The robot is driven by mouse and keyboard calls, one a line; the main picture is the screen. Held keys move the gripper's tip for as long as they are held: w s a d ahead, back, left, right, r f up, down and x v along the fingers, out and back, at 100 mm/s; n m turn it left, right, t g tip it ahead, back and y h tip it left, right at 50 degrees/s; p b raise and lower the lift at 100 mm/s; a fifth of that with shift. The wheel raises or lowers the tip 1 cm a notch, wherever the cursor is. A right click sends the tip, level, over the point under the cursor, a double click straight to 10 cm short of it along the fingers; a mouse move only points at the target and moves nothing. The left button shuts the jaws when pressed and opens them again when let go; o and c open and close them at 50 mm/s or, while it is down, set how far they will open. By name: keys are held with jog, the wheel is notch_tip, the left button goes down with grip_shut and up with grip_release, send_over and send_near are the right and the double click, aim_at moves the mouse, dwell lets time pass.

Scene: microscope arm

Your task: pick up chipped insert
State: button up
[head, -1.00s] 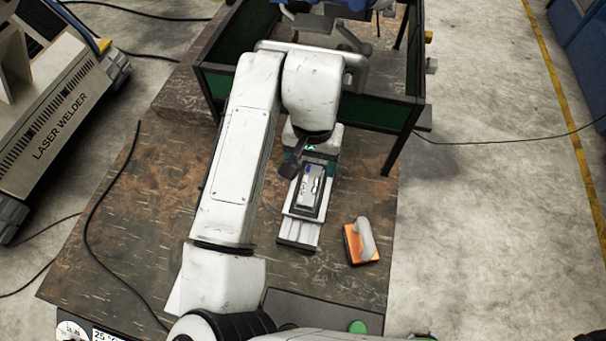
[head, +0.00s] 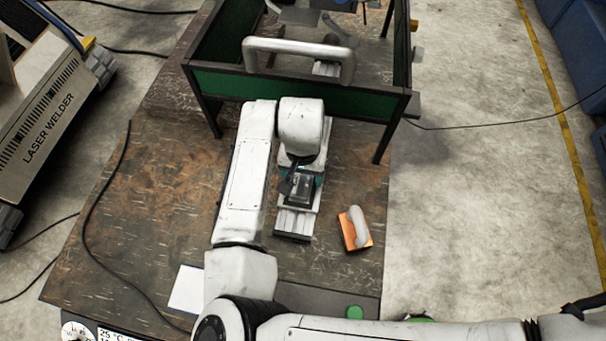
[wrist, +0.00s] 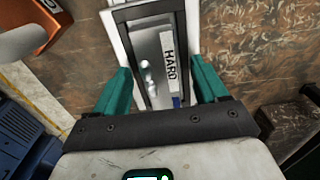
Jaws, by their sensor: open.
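In the wrist view, small pale, shiny pieces (wrist: 148,78) lie in a grey metal tray with a dark rim (wrist: 121,13). They may be inserts; they are too small to show a chip. A white label reading "HARD" (wrist: 169,56) with a blue end lies to their right. My gripper (wrist: 161,78) is open, with one teal finger on each side of the tray and nothing between them seen held. In the head view, my wrist hangs over the tray (head: 300,187) and partly hides it; the pieces cannot be made out there.
The tray sits on a pale stand (head: 294,223) on the brown worktop (head: 160,200). An orange block with a white handle (head: 356,229) stands to its right. A green-panelled frame with dark legs (head: 215,83) is behind. A white sheet (head: 187,288) lies front left.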

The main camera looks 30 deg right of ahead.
jog(key=shift+f, duration=0.1)
grip_shut()
dwell(0.7)
